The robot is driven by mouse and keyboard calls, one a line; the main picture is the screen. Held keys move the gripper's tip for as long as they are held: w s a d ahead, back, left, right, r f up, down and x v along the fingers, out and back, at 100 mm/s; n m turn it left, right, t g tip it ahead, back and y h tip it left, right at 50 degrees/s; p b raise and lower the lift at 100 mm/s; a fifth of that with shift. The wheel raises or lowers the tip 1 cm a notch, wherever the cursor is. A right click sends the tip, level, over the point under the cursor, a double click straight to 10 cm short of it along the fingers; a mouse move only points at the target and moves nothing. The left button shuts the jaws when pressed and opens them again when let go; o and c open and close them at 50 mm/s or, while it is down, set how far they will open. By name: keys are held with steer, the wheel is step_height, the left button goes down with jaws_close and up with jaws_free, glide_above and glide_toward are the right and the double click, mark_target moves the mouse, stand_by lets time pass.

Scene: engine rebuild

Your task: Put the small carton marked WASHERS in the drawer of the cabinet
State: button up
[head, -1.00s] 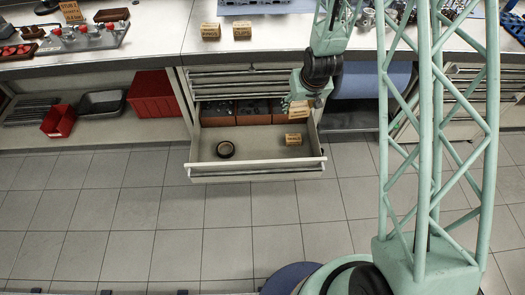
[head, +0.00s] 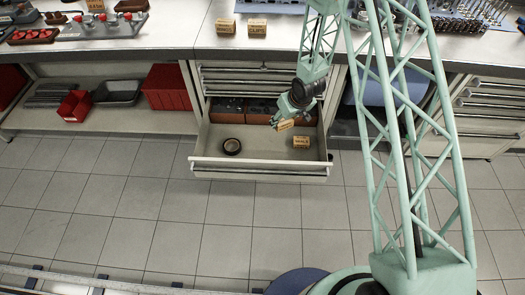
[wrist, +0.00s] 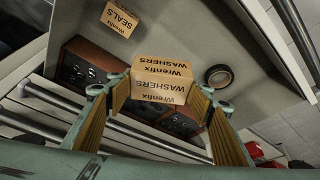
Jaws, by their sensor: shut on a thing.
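The WASHERS carton (wrist: 160,82) is a small tan box with dark print. My gripper (wrist: 158,88) is shut on it, with a finger on each side. In the head view my gripper (head: 281,121) holds the carton (head: 286,125) over the open drawer (head: 262,163) of the cabinet (head: 262,76), above its right half. The carton looks clear of the drawer floor in the wrist view, but its exact height is hard to tell.
In the drawer, a SEALS carton (wrist: 121,18) lies to the right in the head view (head: 301,142). A dark tape roll (head: 232,146) lies on the left. Parts bins (head: 232,116) fill the back. Bare floor shows between tape and SEALS carton.

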steer(key=w+a+f+n+b, duration=0.1)
steer(key=a+f+n, duration=0.2)
steer(key=a+f, duration=0.4)
step_height(320, 180, down, 4)
steer(key=shift+a+f+g+y, duration=0.2)
steer(key=shift+a+g+y, duration=0.2)
steer(key=b, duration=0.1)
glide_above(263, 148)
steer(key=s+d, duration=0.1)
steer(key=shift+d+f, duration=0.15)
steer(key=shift+f, duration=2.95)
steer(key=shift+f+b, duration=0.6)
steer(key=shift+f, duration=1.25)
steer(key=shift+f, duration=0.2)
steer(key=o, duration=0.8)
steer(key=shift+o, duration=0.2)
steer(key=shift+r, duration=0.2)
steer(key=p+v, duration=0.2)
steer(key=v, duration=1)
